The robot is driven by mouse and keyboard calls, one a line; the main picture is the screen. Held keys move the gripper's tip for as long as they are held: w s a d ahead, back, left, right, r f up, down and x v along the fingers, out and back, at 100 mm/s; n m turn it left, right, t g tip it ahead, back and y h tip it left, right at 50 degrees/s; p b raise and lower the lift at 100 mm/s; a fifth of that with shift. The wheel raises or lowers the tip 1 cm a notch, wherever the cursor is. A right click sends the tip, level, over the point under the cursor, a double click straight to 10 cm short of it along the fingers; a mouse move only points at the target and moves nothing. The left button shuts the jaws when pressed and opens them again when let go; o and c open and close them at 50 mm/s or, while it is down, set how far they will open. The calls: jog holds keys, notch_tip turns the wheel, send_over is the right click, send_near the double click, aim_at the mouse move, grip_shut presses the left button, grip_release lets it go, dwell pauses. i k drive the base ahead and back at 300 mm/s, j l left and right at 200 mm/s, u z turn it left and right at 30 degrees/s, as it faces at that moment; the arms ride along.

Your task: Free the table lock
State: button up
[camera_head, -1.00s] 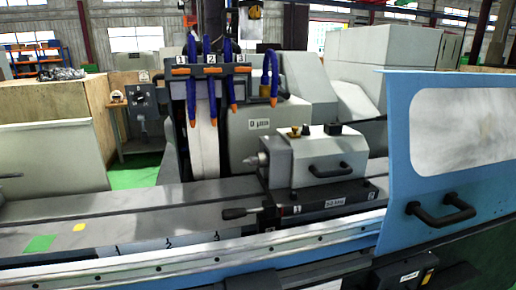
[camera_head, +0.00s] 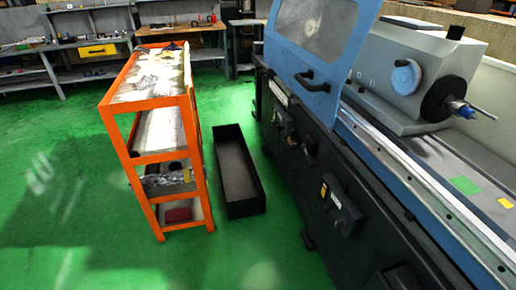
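The grinder's dark front (camera_head: 290,160) runs diagonally down the right half of the head view. A black box with a yellow label (camera_head: 342,203) sits on that front, with small dark controls (camera_head: 308,143) farther along it. I cannot tell which of these, if any, is the table lock. Above the front, the long table edge (camera_head: 425,190) and a blue guard door (camera_head: 325,45) with a black handle show. My gripper is not in view.
An orange shelf rack (camera_head: 190,150) with several items and a black open bin (camera_head: 236,170) stand left of the grinder. Green floor (camera_head: 70,190) is clear at left and front. A workhead with black chuck (camera_head: 448,97) sits on the table. Workbenches (camera_head: 70,60) line the back.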

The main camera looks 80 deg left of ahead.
aim_at(311, 163)
jog(key=u, duration=1.65)
jog(key=i+j+z, duration=0.25)
jog(key=i+j, duration=0.45)
jog(key=i, duration=0.3)
jog(key=i+j+z, duration=0.2)
jog(key=i+j, duration=0.65)
jog(key=i, duration=0.15)
